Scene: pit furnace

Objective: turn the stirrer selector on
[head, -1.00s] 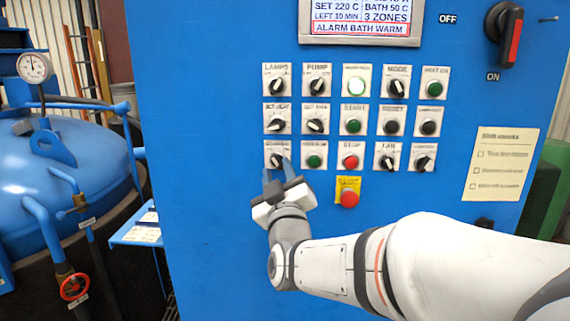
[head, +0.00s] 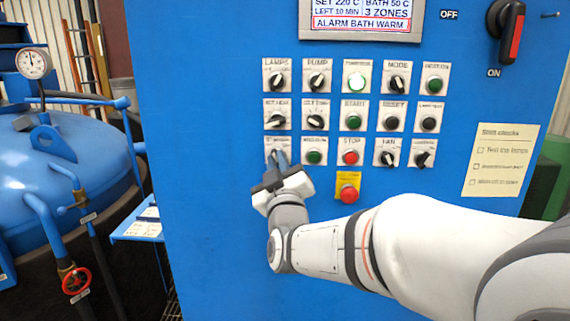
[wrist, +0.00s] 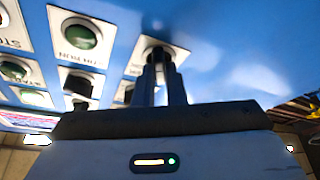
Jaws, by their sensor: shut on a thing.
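The stirrer selector (head: 270,145) is the bottom-left knob on the blue panel, on a white plate with a partly hidden label. My gripper (head: 279,158) reaches it from below, with its fingers shut on the knob. The fingers hide most of the knob, so I cannot read its pointer direction. In the wrist view, the two narrow fingers of my gripper (wrist: 164,75) close around the dark knob of the selector (wrist: 158,52) in front of its pale plate.
A green button (head: 314,157) sits just right of the selector, then a red stop button (head: 351,157) and a fan knob (head: 388,159). A red button on a yellow plate (head: 347,193) is below. The panel left of the selector is bare.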

